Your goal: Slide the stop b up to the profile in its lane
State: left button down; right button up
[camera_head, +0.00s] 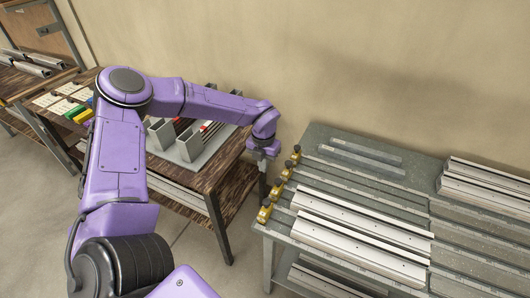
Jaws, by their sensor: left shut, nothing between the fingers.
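No lettering is readable, so I cannot tell which is stop b. Two long pale profiles, a farther profile (365,222) and a nearer profile (355,247), lie in the front lanes, to the right of the stops. My left gripper (263,156) points down just left of the stops, shut and empty. My right gripper is out of view.
Two dark grey bars (362,157) lie at the back of the bench. A stack of pale profiles (488,185) is at its right. A wooden table (215,185) with a grey rack (185,145) stands to the left, partly behind my left arm.

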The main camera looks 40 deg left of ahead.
aim_at(277, 181)
pick_arm(q)
jog(key=shift+w+d+f+b, duration=0.2)
jog(key=shift+d+f+b, duration=0.35)
jog(key=shift+f+b, duration=0.3)
jog(key=shift+w+d+f+b, duration=0.15)
jog(key=shift+d+f+b, duration=0.4)
jog(key=shift+f+b, duration=0.3)
jog(key=shift+w+d+f+b, duration=0.2)
jog(key=shift+d+f+b, duration=0.35)
jog(key=shift+f+b, duration=0.25)
jog(key=shift+w+d+f+b, duration=0.15)
jog(key=shift+d+b, duration=0.2)
jog(key=shift+d, duration=0.4)
jog(key=shift+w+d+b, duration=0.25)
jog(key=shift+d+b, duration=0.15)
jog(key=shift+d, duration=0.8)
jog(key=shift+w+d, duration=0.15)
jog(key=shift+d, duration=0.45)
jog(key=shift+w+d+r+b, duration=0.2)
jog(key=shift+d+b, duration=0.15)
jog(key=shift+d, duration=0.15)
jog(key=shift+a, duration=0.15)
